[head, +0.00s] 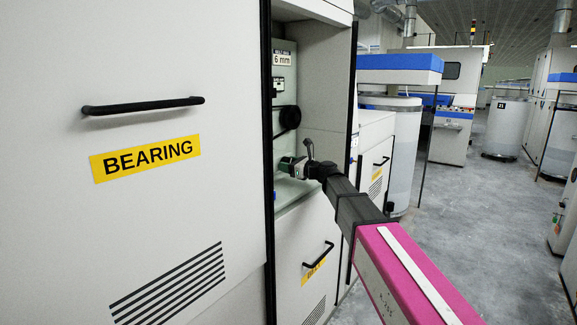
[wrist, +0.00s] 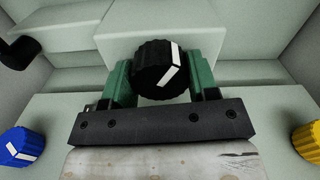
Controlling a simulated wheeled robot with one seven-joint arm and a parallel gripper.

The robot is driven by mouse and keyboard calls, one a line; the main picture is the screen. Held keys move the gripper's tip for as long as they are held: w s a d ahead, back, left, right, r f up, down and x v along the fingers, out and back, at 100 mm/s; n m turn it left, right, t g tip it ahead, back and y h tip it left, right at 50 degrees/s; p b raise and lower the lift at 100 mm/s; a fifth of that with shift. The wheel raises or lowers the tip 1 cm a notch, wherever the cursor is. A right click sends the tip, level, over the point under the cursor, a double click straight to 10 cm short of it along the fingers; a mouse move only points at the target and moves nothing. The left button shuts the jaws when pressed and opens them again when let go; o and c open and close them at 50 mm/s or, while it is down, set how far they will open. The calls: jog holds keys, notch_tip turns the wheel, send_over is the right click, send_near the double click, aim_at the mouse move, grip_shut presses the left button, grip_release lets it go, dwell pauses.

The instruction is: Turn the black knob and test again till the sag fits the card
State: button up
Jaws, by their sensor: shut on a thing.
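The black knob (wrist: 158,66) shows in the wrist view, a ribbed round knob with a white pointer mark toward its lower right. My gripper (wrist: 160,80) has its two green fingers on either side of the knob and is shut on it. In the head view my gripper (head: 290,166) reaches into the open recess of the machine, and the knob is hidden there. A card reading "6 mm" (head: 283,59) is fixed at the top of the recess's back panel. No sag reading can be made out.
A blue knob (wrist: 22,146) and a yellow knob (wrist: 308,141) sit either side of my gripper. A dark round part (head: 289,117) is above it. A large white door marked "BEARING" (head: 145,158) stands left of the recess. Grey floor (head: 480,200) is open at right.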

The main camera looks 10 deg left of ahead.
jog(key=shift+f+m, duration=0.1)
jog(key=shift+m, duration=1.1)
jog(key=o, duration=0.9)
jog(key=shift+o, duration=0.2)
jog(key=shift+d, duration=0.1)
jog(key=v, duration=1)
jog(key=shift+s+d, duration=0.15)
jog(key=shift+d, duration=0.15)
